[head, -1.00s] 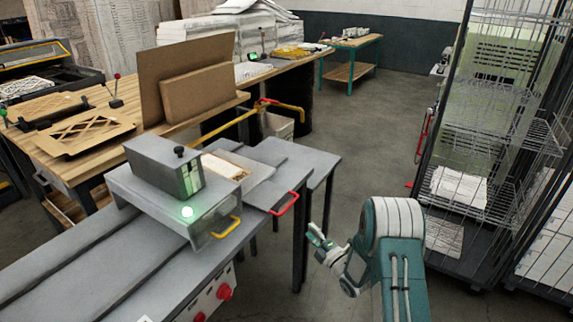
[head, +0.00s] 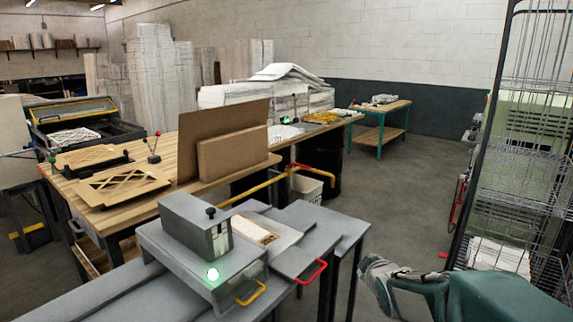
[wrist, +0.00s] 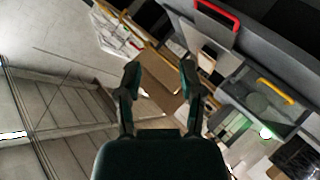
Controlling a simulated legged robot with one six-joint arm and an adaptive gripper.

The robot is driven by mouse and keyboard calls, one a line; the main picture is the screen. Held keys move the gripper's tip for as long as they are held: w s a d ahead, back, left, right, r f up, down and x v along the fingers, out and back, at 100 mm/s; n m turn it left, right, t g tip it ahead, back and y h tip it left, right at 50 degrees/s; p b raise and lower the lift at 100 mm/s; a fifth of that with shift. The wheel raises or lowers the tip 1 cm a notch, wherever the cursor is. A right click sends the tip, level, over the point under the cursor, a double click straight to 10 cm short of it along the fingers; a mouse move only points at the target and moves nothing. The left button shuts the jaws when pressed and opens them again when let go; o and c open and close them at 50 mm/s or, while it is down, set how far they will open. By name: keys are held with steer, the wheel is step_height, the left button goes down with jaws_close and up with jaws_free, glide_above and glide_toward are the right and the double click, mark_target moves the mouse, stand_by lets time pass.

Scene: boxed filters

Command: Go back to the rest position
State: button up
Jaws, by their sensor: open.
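My gripper (wrist: 158,85) shows in the wrist view with its two dark green fingers spread apart and nothing between them. In the head view my teal and white arm is at the lower right, beside the grey machine (head: 190,240), and the fingers cannot be made out there. The machine has a green light, a yellow handle (head: 251,293) and a red handle (head: 313,272). In the wrist view the red handle (wrist: 220,14) and yellow handle (wrist: 275,91) lie above and right of the fingers, apart from them.
A wire rack (head: 520,180) stands on the right. A wooden bench (head: 150,185) with cardboard panels (head: 225,140) is behind the machine. A green-legged table (head: 378,122) stands at the back. Grey floor (head: 410,190) is clear between the machine and the rack.

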steer(key=s+a+r+m+g, duration=0.1)
steer(key=s+m+g, duration=0.2)
steer(key=s, duration=1.2)
steer(key=s+a+r+m+g, duration=0.1)
steer(key=s+m, duration=0.6)
steer(key=s, duration=0.8)
steer(key=a+g, duration=0.1)
steer(key=g, duration=0.1)
steer(key=shift+a+r+g, duration=0.3)
steer(key=shift+r+g, duration=0.1)
steer(key=shift+w, duration=0.1)
